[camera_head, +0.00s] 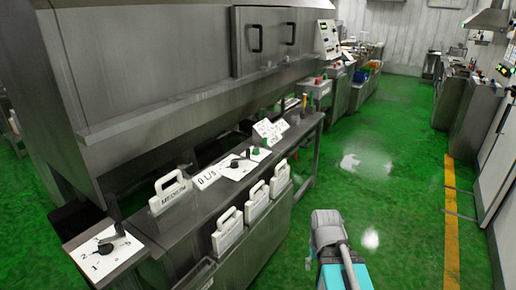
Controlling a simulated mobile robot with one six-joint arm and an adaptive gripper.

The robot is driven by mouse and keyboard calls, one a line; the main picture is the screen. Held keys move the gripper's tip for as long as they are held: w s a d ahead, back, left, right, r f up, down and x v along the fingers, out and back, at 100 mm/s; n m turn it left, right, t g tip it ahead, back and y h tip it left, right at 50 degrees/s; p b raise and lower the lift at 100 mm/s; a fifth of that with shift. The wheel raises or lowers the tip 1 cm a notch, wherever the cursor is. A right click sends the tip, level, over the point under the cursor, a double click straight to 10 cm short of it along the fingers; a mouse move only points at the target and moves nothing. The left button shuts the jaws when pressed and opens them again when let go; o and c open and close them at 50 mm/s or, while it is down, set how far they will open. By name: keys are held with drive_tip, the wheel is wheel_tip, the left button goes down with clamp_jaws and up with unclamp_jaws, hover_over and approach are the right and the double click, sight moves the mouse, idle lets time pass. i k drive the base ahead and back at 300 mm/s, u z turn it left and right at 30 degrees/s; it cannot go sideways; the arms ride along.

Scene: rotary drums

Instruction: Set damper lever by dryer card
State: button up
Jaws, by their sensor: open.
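A white plate (88,262) with numbers lies at the near left end of the steel bench. A black lever (113,234) with a round knob is mounted on it; which number it points to is too small to tell. A white card with a handle (170,195) stands on the bench to the right of the plate and reads MEDIUM. Several similar white handled cards (228,232) stand in a row along the bench's front side; their text is not readable. Part of my arm shows at the bottom right of centre, over the floor and apart from the bench. My gripper is not visible.
A sign reading 0 L/s (207,178) and a white panel (243,165) with a black knob and a green button sit further along the bench. A large steel hood (160,90) overhangs its back. Green floor (400,220) is clear to the right.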

sight(234, 164)
drive_tip(key=z, duration=0.35)
drive_tip(key=i, duration=1.55)
drive_tip(key=u, duration=0.65)
drive_tip(key=i, duration=0.4)
drive_tip(key=u, duration=0.35)
drive_tip(key=k, duration=0.9)
drive_tip(key=u, duration=0.15)
drive_tip(key=i, duration=0.45)
